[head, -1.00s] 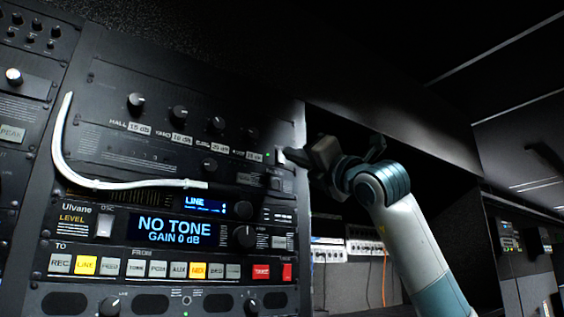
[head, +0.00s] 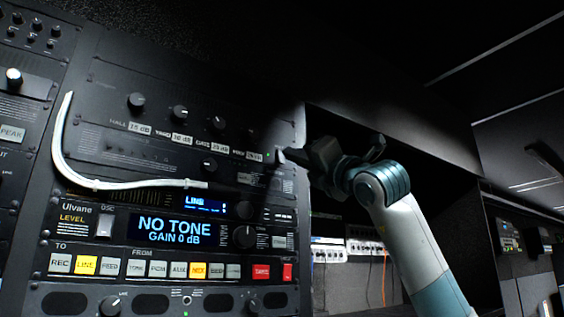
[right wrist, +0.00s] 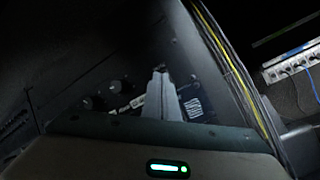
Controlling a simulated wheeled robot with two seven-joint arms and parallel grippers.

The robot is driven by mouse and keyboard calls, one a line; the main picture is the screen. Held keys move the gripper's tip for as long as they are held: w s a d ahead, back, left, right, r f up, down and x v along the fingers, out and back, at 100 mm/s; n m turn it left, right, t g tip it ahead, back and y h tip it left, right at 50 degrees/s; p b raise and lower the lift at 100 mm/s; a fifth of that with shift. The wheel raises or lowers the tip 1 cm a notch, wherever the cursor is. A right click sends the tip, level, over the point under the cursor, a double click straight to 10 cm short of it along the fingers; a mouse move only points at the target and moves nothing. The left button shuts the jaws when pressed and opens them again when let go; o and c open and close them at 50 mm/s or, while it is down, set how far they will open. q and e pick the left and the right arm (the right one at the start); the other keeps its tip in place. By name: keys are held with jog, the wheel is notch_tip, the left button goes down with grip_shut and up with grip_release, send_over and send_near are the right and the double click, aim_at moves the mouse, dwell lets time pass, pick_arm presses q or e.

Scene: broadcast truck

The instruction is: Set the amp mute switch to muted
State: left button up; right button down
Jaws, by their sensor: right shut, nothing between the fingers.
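The amp panel (head: 150,112), dark with a row of knobs and dB labels, is in the upper part of the rack. I cannot make out the amp mute switch; it may be hidden behind my gripper or in shadow. My right gripper (head: 284,155) is shut and empty, with its fingertips at the right end of the amp panel. In the right wrist view the closed fingers (right wrist: 161,97) point at the panel, beside dark knobs (right wrist: 117,87) and white printed lettering (right wrist: 194,106). Whether the tips touch anything is unclear. My left gripper is out of view.
A white curved cable (head: 63,160) hangs across the rack's left side. Below the amp is a unit with a NO TONE display (head: 168,229) and lit buttons. Right of the rack is a dark open bay with white boxes (head: 366,246) and cables.

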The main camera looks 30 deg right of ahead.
jog(key=shift+w, duration=0.25)
jog(key=shift+w, duration=0.2)
jog(key=shift+w+b, duration=0.3)
dwell(0.9)
jog(key=shift+s, duration=0.15)
jog(key=shift+s+b, duration=0.5)
jog(key=shift+s, duration=0.15)
dwell(0.3)
jog(key=shift+s+d+r+b, duration=0.15)
jog(key=shift+s+b, duration=0.35)
jog(key=shift+s, duration=0.75)
jog(key=shift+s+d+r+b, duration=0.15)
jog(key=shift+s+b, duration=0.35)
jog(key=shift+s, duration=0.7)
